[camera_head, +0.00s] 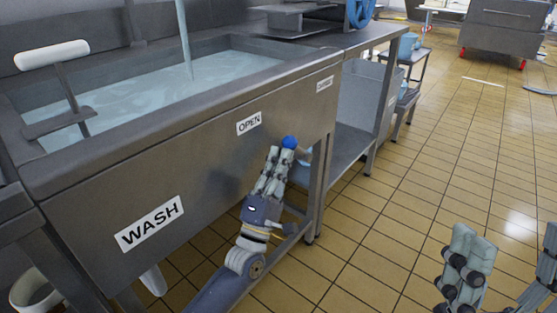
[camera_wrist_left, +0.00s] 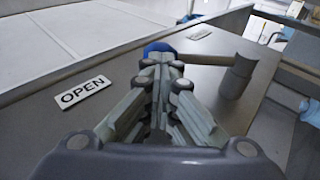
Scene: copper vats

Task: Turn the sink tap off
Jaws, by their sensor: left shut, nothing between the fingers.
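The sink (camera_head: 300,68) is a steel basin with water in it, and a stream of water (camera_head: 184,40) falls into it from above. A blue ball knob (camera_head: 289,142) sits at the front panel, right of the "OPEN" label (camera_head: 249,123). In the left wrist view the knob (camera_wrist_left: 158,48) shows just beyond my fingertips, with a rod (camera_wrist_left: 204,59) running right to a grey cylinder (camera_wrist_left: 238,76). My left gripper (camera_head: 279,155) is shut and empty, its tips at the knob; I cannot tell whether they touch. My right gripper (camera_head: 508,236) is open and empty, far from the sink.
A "WASH" label (camera_head: 150,223) is on the panel's lower left. A second label (camera_head: 324,84) is near the panel's right end. A lever with a white handle (camera_head: 52,55) stands at the sink's left. A lower shelf (camera_head: 345,155) is at right. The tiled floor (camera_head: 440,150) is mostly clear.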

